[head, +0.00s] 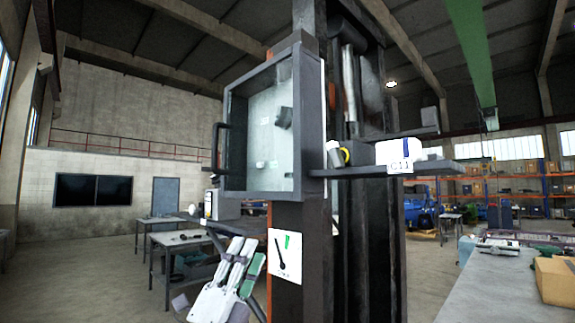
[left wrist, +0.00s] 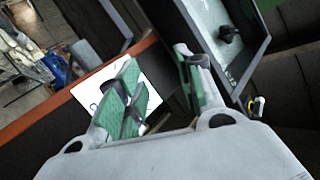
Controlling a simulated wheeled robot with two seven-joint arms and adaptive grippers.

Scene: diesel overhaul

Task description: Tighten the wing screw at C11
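The C11 label (head: 400,167) is on the front edge of a dark shelf arm at the right of the column. A white block with a blue stripe (head: 397,151) stands just above it. A small white part with a black and yellow ring (head: 342,154) sits to its left; I cannot tell whether this is the wing screw. A similar small part (left wrist: 258,106) shows at the right of the left wrist view. My left gripper (head: 246,250) is below and left of the shelf. In the left wrist view its green-padded fingers (left wrist: 157,62) are apart and empty. My right gripper is not in view.
A grey framed box with a clear front (head: 262,130) and side handle is fixed to the dark column (head: 310,240), above my left gripper. A white sign (head: 285,256) is on the column beside the gripper. A grey bench (head: 490,285) stands at right.

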